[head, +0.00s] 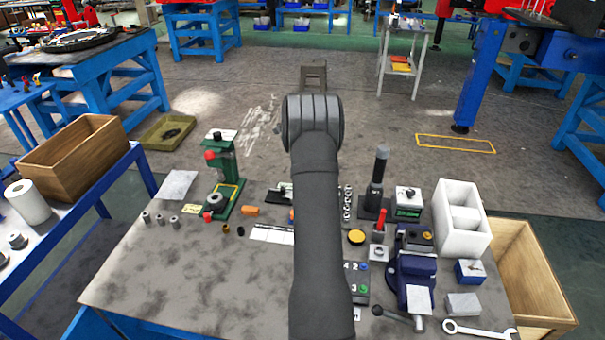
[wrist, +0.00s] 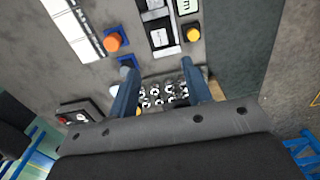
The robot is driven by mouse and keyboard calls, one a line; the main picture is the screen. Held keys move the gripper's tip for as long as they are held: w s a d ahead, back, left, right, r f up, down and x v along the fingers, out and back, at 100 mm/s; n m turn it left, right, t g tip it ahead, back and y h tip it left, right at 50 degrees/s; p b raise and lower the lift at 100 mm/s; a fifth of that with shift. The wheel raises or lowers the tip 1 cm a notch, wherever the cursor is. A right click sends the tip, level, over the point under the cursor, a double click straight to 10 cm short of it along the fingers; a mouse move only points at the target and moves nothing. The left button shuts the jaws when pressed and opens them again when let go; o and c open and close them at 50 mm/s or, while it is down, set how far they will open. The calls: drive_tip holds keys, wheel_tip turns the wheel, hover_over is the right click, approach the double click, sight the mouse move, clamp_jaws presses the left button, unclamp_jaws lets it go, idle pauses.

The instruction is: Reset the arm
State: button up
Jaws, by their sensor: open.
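My arm reaches up and away over the middle of the workbench (head: 150,270) in the head view. The gripper's fingers are hidden there behind my own arm. In the wrist view my gripper (wrist: 158,66) shows two blue fingers spread apart, with nothing between them. Below and beyond the fingers lies a holder with several shiny round parts (wrist: 165,93). I cannot tell the exact height of the gripper above it.
A green press (head: 224,170) stands left of my arm. Right of it are a dark upright post (head: 378,180), a blue vise (head: 415,270), a white divided box (head: 461,217) and a wrench (head: 480,328). A wooden crate (head: 530,275) is at the right edge. The bench's front left is clear.

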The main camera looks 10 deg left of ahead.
idle(0.4)
wheel_tip(320, 180, down, 12)
drive_tip(key=shift+r, duration=2.05)
drive_tip(key=shift+f, duration=0.1)
